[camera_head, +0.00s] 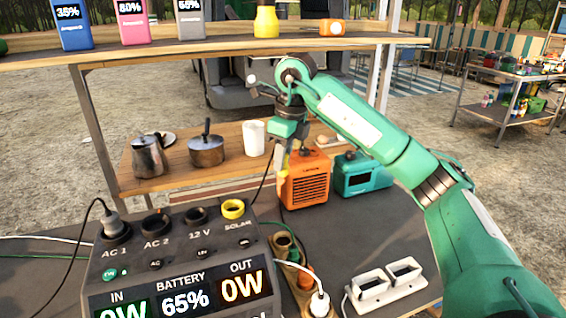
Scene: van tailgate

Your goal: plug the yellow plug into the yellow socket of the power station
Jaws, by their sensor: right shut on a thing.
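The power station (262,262) stands at the front left, its sloped face toward me. Its yellow socket (232,209), marked SOLAR, is at the right end of the top row and looks empty. My right gripper (281,152) is above and to the right of that socket, pointing down. It is shut on the yellow plug (281,161), which is small and partly hidden by the gripper. A dark cable (264,180) hangs from near the plug toward the power station. The plug is apart from the socket. My left gripper is out of view.
A grey plug (112,224) sits in AC 1. Behind are an orange box (305,180), a teal box (362,173), a white cup (253,138) and pots (206,151). A shelf (200,47) crosses above.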

